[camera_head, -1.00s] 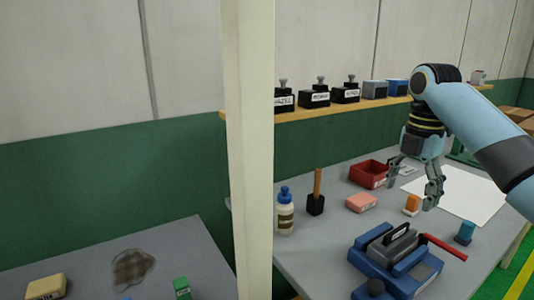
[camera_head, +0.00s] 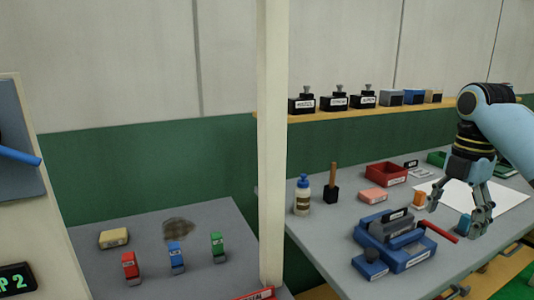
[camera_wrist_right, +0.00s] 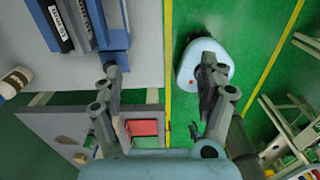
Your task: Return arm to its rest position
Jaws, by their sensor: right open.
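My right arm comes in from the right edge of the head view. My right gripper (camera_head: 457,212) points down over the right part of the grey workbench (camera_head: 345,265), its fingers spread with nothing between them. In the right wrist view the two fingers (camera_wrist_right: 162,68) are apart and empty. My left gripper is not in view.
A blue fixture (camera_head: 418,256) with grey parts, a red bin (camera_head: 387,173) and a white bottle (camera_head: 302,197) stand on the bench. A pale post (camera_head: 272,120) separates it from a left table with red (camera_head: 130,266), blue (camera_head: 176,256) and green (camera_head: 217,246) pieces.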

